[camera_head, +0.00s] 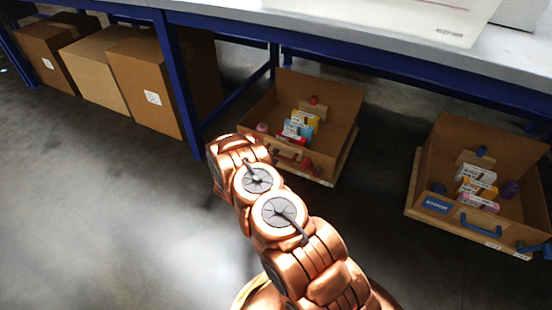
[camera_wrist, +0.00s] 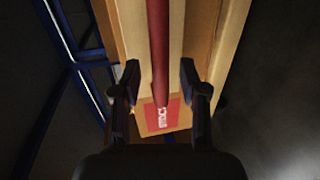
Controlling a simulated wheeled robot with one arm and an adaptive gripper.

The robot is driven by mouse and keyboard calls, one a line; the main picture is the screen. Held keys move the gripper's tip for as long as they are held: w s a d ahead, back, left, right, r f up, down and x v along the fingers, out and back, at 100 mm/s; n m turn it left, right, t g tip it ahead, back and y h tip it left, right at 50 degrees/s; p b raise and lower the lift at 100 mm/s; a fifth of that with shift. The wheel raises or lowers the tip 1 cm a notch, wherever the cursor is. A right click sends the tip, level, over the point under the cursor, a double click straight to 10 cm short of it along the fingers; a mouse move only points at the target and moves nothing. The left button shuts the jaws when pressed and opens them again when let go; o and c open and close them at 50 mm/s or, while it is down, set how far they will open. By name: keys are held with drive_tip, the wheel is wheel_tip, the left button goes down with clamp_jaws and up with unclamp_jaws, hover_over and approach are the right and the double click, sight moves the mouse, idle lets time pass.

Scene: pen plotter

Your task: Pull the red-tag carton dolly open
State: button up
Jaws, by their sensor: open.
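The red-tag carton dolly (camera_head: 340,115) is an open-topped brown carton on a low wooden base, under the bench in the middle of the head view. Its red handle (camera_head: 290,155) is on the front, partly hidden by my copper arm. In the wrist view the handle (camera_wrist: 158,45) is a red bar running lengthwise between the fingers, with the red tag (camera_wrist: 160,116) below it. My gripper (camera_wrist: 160,75) is open, with one finger on each side of the bar. I see no clear finger contact. The head view hides the gripper behind the arm.
A second carton dolly (camera_head: 467,140) with a blue tag and blue handle stands at the right. Closed cartons (camera_head: 150,85) stand at the left beside a blue bench leg (camera_head: 178,90). The grey floor (camera_head: 90,200) in front is clear.

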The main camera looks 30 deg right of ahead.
drive_tip(key=shift+x, duration=1.05)
drive_tip(key=shift+a, duration=0.1)
clamp_jaws()
